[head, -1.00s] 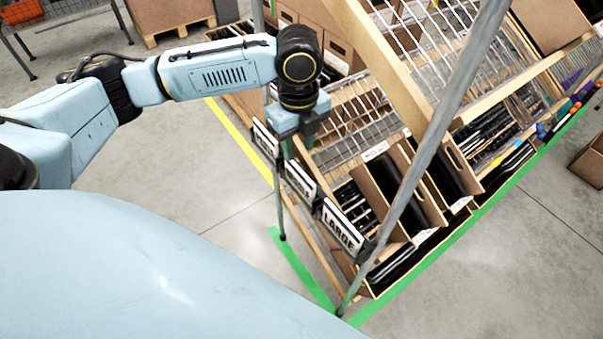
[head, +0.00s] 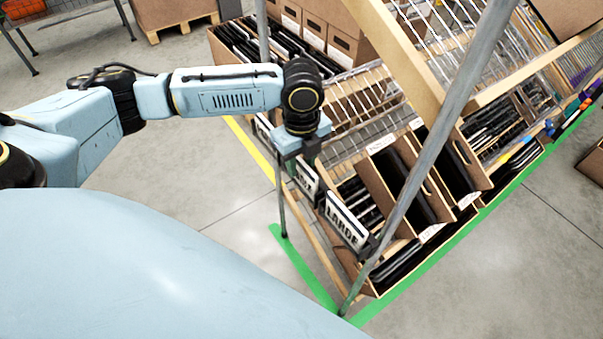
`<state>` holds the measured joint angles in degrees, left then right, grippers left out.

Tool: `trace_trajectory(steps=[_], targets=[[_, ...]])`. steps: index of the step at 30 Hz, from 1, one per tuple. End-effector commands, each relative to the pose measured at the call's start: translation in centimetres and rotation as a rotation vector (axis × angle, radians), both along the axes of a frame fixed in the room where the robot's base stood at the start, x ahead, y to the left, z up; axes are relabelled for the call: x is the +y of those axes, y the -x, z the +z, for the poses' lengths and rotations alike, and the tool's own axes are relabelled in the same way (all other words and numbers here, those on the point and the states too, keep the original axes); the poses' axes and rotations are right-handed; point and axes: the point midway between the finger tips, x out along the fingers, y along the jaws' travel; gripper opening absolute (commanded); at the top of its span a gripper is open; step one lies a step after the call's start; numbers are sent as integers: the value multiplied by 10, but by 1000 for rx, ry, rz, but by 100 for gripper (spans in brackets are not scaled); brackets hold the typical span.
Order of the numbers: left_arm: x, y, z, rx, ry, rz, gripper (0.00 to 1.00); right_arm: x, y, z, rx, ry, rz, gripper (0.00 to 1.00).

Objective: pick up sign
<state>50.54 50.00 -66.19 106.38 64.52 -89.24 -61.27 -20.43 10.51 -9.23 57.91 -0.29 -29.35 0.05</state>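Several white signs with dark frames hang along the slanted front of the rack. The nearest sign (head: 346,221) reads "LARGE", partly legible. The middle sign (head: 307,181) is just below my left gripper (head: 297,160). A farther sign (head: 264,131) is partly hidden behind the gripper's left side. My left gripper points down with its fingers apart, its tips close to the top of the middle sign; I cannot tell whether they touch it. Nothing shows held in it. My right gripper is not in view.
A metal rack post (head: 440,150) crosses in front of the shelves. Tilted cartons (head: 397,185) with dark flat items stand behind the signs. A wooden beam (head: 400,55) slants above. Green tape (head: 302,265) marks the floor, which is clear to the left.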

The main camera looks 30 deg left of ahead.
Motion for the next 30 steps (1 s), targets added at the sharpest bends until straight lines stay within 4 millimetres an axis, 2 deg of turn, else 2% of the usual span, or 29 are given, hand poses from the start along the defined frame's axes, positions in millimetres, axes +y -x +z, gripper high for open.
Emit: trace_trajectory(steps=[5, 13, 25, 28, 30], targets=[[0, 0, 0, 0, 0, 0, 35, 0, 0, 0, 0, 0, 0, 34], [0, 0, 0, 0, 0, 0, 0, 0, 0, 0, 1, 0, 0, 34], [0, 0, 2, 0, -1, 0, 0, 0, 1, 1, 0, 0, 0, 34], [0, 0, 9, -1, -1, 1, 0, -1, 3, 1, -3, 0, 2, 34], [0, -1, 18, -2, 0, 1, 0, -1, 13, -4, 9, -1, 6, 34]])
